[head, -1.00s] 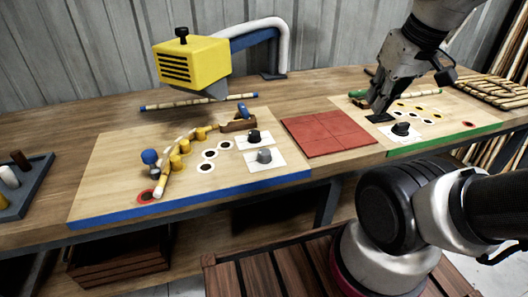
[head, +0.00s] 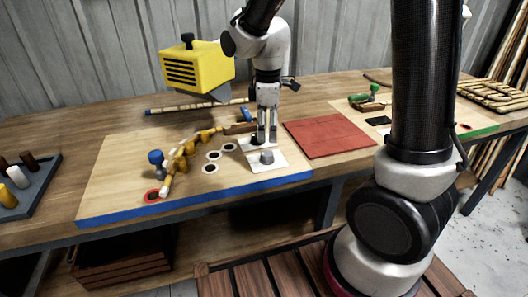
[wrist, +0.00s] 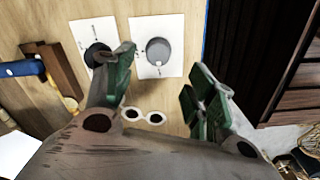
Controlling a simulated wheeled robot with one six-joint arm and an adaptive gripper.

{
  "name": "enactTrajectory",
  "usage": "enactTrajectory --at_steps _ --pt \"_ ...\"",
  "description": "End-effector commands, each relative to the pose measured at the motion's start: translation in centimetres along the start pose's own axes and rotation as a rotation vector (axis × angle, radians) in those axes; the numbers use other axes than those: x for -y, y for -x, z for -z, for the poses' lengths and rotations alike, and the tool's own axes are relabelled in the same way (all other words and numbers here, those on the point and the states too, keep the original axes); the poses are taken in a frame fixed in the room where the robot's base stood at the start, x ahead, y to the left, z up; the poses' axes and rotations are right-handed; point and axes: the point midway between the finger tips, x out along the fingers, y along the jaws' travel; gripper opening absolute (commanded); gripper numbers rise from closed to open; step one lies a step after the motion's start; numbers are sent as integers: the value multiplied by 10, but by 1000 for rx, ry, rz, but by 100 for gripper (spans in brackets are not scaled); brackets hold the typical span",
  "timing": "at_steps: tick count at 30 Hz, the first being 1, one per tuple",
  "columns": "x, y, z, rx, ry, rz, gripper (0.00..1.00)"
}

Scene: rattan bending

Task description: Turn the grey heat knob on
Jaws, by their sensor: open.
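The grey heat knob (head: 267,157) sits on a white card on the blue-edged board; in the wrist view it shows as a round grey disc (wrist: 158,52). The black knob (wrist: 97,55) is on the card beside it, partly covered by one finger in the wrist view. My gripper (head: 267,137) points down just behind the grey knob in the head view, close to the black knob. Its green-padded fingers (wrist: 162,85) are apart with nothing between them. The grey knob lies ahead of the gap, and I see no contact with it.
The yellow heater (head: 197,70) hangs over the back of the blue-edged board (head: 120,195). A rattan strip (head: 180,160) runs along several pegs left of the knobs. A red mat (head: 328,135) lies to the right, and a tray of coloured pegs (head: 35,190) stands far left.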

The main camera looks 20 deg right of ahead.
Motion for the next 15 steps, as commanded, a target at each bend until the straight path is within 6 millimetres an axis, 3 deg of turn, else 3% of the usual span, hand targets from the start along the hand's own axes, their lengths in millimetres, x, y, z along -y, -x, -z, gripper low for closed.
enactTrajectory --at_steps 5,15 --pt "-1 -6 1 -5 97 -6 56" --pt "-1 -59 0 -4 98 -3 56"
